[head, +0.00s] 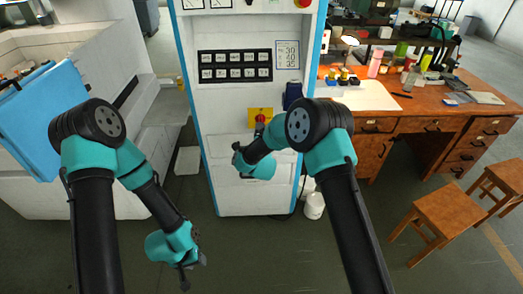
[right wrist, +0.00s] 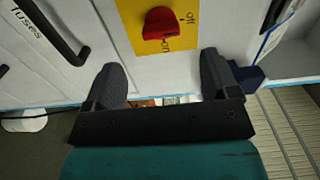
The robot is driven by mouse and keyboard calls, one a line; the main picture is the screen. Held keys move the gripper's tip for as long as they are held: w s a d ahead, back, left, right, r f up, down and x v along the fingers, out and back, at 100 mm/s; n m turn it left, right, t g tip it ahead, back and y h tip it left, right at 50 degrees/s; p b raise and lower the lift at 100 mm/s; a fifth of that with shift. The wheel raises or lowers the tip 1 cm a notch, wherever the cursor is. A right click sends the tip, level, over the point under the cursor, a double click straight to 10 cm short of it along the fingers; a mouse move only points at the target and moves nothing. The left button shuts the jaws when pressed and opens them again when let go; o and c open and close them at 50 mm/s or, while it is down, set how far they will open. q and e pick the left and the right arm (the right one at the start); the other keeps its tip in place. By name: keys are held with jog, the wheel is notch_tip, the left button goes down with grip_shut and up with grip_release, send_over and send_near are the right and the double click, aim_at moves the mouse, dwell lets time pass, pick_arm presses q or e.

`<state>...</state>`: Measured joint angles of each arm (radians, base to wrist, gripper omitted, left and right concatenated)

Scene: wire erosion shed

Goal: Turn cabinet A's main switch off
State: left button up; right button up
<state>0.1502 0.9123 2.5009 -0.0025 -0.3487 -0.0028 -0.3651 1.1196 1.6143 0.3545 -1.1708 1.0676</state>
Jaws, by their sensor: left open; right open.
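The main switch is a red knob on a yellow plate (head: 268,110) on the front of a white cabinet with blue edges (head: 216,120). In the right wrist view the red knob (right wrist: 160,23) sits on the yellow plate (right wrist: 183,40), which carries "off" and "on" lettering. In the head view my right arm largely hides this gripper. My left gripper (head: 191,275) hangs low at the left, open and empty.
A black handle (right wrist: 52,30) beside a "fuses" label is near the knob in the right wrist view. A dark blue box (head: 292,94) is on the cabinet's right side. A cluttered wooden desk (head: 425,122) and stools (head: 443,208) stand right. A blue panel (head: 40,120) stands left.

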jog(key=s, duration=0.9)
jog(key=shift+d, duration=0.2)
jog(key=shift+f, duration=0.1)
jog(key=s+d+f+n+g+y, duration=0.2)
jog(key=s+d+f+n+g, duration=0.7)
jog(key=s+d+f, duration=0.55)
jog(key=s+d+f+n+g, duration=0.3)
jog(key=s+g, duration=0.1)
jog(key=s, duration=0.5)
jog(key=s+d+f+n+g+y, duration=0.1)
jog(key=s+d+f+n+g, duration=0.2)
jog(key=s, duration=0.7)
jog(key=shift+s+d+f+n+g, duration=0.2)
jog(key=shift+d+n+g, duration=0.1)
jog(key=shift+d+g, duration=0.35)
